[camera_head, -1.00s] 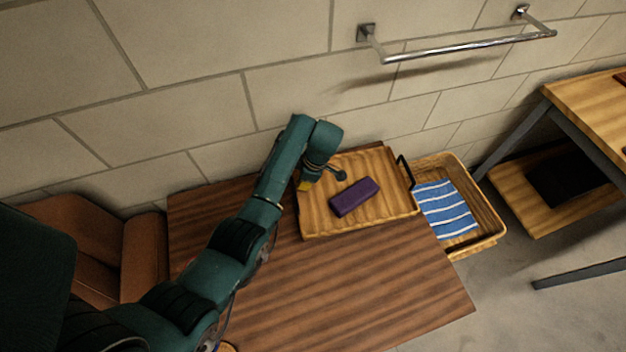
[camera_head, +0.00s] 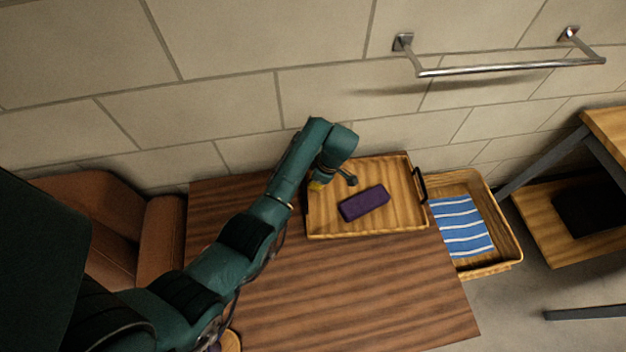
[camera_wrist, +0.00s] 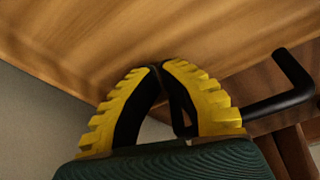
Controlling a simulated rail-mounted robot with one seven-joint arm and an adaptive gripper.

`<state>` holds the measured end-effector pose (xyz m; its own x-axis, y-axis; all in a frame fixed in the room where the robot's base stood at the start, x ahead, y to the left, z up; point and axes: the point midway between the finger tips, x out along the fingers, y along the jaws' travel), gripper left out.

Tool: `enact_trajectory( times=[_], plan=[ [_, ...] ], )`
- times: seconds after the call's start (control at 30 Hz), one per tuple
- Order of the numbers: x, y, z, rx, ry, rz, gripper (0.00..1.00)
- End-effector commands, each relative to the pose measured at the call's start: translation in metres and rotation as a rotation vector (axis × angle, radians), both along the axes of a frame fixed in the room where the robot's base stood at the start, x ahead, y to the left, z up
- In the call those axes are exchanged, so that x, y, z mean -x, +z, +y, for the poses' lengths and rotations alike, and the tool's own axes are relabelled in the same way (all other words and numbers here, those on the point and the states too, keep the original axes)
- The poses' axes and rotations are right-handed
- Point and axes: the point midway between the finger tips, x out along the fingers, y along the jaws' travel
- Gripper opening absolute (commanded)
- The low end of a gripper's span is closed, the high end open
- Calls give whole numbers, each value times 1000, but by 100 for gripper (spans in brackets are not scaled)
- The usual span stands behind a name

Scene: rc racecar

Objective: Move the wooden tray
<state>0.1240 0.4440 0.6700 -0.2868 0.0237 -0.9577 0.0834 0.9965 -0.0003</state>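The wooden tray (camera_head: 409,206) lies at the back right of the dark wooden table, with a purple block (camera_head: 364,203) inside. A black handle (camera_head: 420,184) is on its right side. My gripper (camera_head: 317,185) is at the tray's left side. In the wrist view, the yellow-toothed fingers of my gripper (camera_wrist: 161,67) close together at the tips. The tray's other black handle (camera_wrist: 285,99) runs behind the right finger, and what looks like one leg of it stands between the fingers. The contact at the tips is partly hidden. The tray's wood (camera_wrist: 190,25) fills the top.
The dark table (camera_head: 370,295) is clear in front of the tray. A wicker basket (camera_head: 509,246) with a blue striped cloth (camera_head: 460,227) is beside it at the right. A stone wall with a metal towel bar (camera_head: 510,68) is behind. A brown chair (camera_head: 100,220) is at the left.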

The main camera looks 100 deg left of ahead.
Motion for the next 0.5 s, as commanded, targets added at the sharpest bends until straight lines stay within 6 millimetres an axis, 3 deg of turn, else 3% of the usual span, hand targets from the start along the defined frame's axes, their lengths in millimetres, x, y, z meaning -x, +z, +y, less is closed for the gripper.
enact_trajectory(
  times=[0.13,0.23,0.3,0.5],
  plan=[
    [-17,-3,1,0,-5,-1,0],
    [-41,-5,2,-1,-9,-1,0],
    [-46,24,2,-5,-3,-2,0],
    [-59,71,0,-2,-3,-1,0]
  ],
)
